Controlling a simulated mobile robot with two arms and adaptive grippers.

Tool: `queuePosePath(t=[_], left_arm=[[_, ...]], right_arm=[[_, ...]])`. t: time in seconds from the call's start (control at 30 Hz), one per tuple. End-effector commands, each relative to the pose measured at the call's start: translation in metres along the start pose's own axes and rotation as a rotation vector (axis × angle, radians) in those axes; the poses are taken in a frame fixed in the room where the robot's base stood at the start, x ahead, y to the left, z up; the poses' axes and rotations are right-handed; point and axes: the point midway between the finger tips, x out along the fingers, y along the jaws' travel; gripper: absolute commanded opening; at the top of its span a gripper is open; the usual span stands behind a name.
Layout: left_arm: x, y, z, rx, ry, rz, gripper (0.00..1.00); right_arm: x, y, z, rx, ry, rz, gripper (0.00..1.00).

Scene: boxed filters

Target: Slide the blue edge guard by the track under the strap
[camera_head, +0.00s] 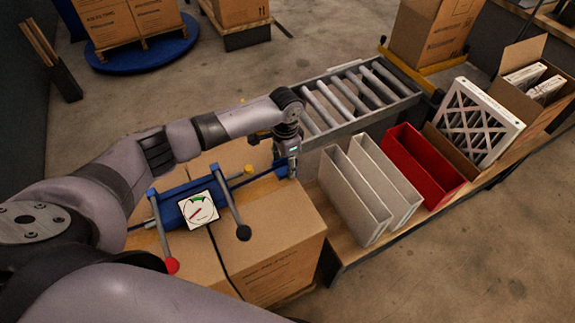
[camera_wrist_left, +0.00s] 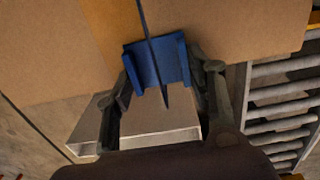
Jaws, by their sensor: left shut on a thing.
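The blue edge guard (camera_wrist_left: 150,66) is a channel-shaped piece between the two fingers of my left gripper (camera_wrist_left: 162,80) in the left wrist view. The gripper is shut on it, one finger on each side. In the head view the gripper (camera_head: 290,168) points down at the carton's far right edge, and only a little blue of the guard (camera_head: 279,168) shows beside it. The dark strap (camera_wrist_left: 147,22) runs over the carton top and crosses in front of the guard's face. I cannot tell whether they touch. The roller track (camera_head: 345,98) lies just beyond. My right gripper is out of view.
A blue strap tensioner (camera_head: 172,212) with a dial and two levers sits on the strapped carton (camera_head: 275,255).

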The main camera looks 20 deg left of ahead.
Motion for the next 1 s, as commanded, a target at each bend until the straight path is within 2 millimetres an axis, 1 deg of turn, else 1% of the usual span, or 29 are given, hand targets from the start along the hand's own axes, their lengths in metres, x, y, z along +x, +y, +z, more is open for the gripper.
queuePosePath(t=[0.2, 0.23, 0.53, 0.57, 0.77, 0.87, 0.97, 1.0], left_arm=[[0.0, -0.001, 0.0, 0.001, 0.0, 0.0, 0.21], [0.0, 0.0, 0.0, 0.001, 0.0, 0.0, 0.51], [0.0, 0.0, 0.0, 0.001, 0.0, 0.0, 0.71], [0.0, 0.0, 0.0, 0.001, 0.0, 0.0, 0.73], [0.0, 0.0, 0.0, 0.001, 0.0, 0.0, 0.73], [-0.001, 0.0, 0.0, 0.001, 0.0, 0.0, 0.73], [-0.007, -0.001, -0.001, 0.001, 0.001, 0.0, 0.73], [-0.012, -0.001, -0.001, 0.001, 0.001, 0.0, 0.73]], right_arm=[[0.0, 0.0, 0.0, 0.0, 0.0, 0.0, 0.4], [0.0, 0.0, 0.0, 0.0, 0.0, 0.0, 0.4], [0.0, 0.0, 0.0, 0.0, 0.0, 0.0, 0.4], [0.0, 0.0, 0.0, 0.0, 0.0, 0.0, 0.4], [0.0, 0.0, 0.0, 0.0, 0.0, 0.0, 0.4], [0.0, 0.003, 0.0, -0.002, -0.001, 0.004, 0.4], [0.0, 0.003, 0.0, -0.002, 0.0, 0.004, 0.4], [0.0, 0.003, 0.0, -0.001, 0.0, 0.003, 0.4]])
